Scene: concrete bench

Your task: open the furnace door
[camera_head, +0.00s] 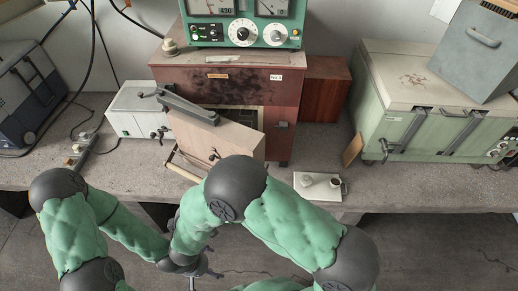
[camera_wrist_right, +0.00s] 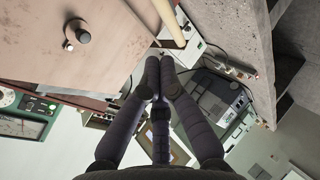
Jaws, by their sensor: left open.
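The furnace (camera_head: 195,72) is a dark red box at the middle of the bench. Its door (camera_head: 240,138) is a pale brown panel standing away from the front, with part of the opening (camera_head: 240,112) showing behind. The door has a dark knob (camera_wrist_right: 82,38) and a pale wooden rod handle (camera_wrist_right: 168,18); the handle shows low at its left in the head view (camera_head: 184,168). My right gripper (camera_wrist_right: 160,64) has its tips together near the handle's end, nothing seen between them. My right arm hides it in the head view. My left gripper (camera_head: 200,275) is open and low, away from the door.
A green instrument (camera_head: 240,32) stands on the furnace. A white box (camera_head: 135,115) is at its left and a green chest (camera_head: 400,85) at the right. A white plate with small items (camera_head: 318,187) lies near the bench's front edge, right of the door.

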